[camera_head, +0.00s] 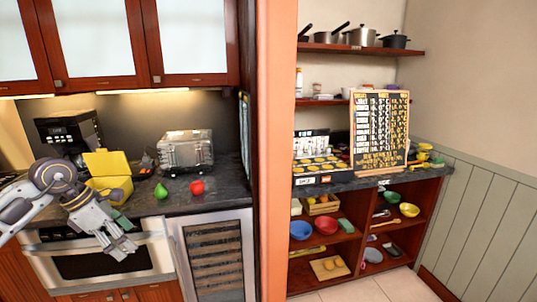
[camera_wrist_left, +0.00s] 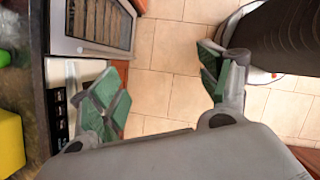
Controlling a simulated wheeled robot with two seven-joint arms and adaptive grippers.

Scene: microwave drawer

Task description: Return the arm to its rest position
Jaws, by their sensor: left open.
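My left gripper (camera_head: 120,243) hangs in front of the oven in the head view, below the counter edge, with its fingers pointing down and to the right. In the left wrist view its two green-padded fingers (camera_wrist_left: 165,90) stand wide apart with nothing between them; floor tiles show in the gap. The left arm comes in from the left edge. My right gripper is in neither view.
The microwave drawer (camera_head: 150,262) and a wine cooler (camera_head: 218,262) sit under the dark counter (camera_head: 226,186). On the counter are a yellow box (camera_head: 108,163), a green pear (camera_head: 161,191), a red apple (camera_head: 197,187) and a toaster (camera_head: 186,150). Shelves stand right.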

